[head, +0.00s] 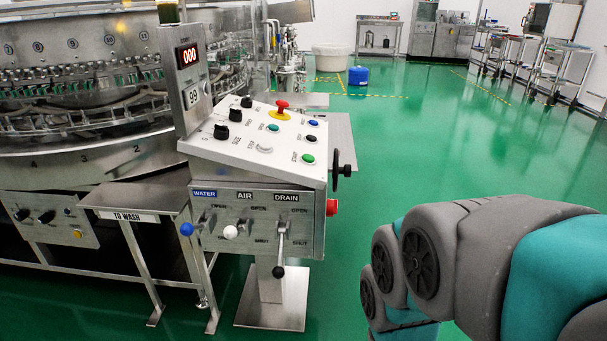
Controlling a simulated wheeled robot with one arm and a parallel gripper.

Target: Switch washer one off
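The steel rotary washer (80,70) fills the left side. Its sloping control panel (225,150) stands on a pedestal in front of it. The panel carries a red mushroom button (282,106) on a yellow base, black knobs (221,131), and blue and green push buttons (308,158). A red display (187,55) above reads 000. The box below has WATER, AIR and DRAIN levers with blue (186,229), white (230,232) and black (278,271) ends. A red button (331,207) sits on its right side. My arm shows at lower right, apart from the panel; my gripper is out of view.
A steel "TO WASH" table (135,196) stands left of the pedestal. A black handwheel (342,170) juts from the panel's right side. Green floor (430,130) is open to the right. A blue drum (358,76), a white tub (331,57) and carts (570,75) stand farther back.

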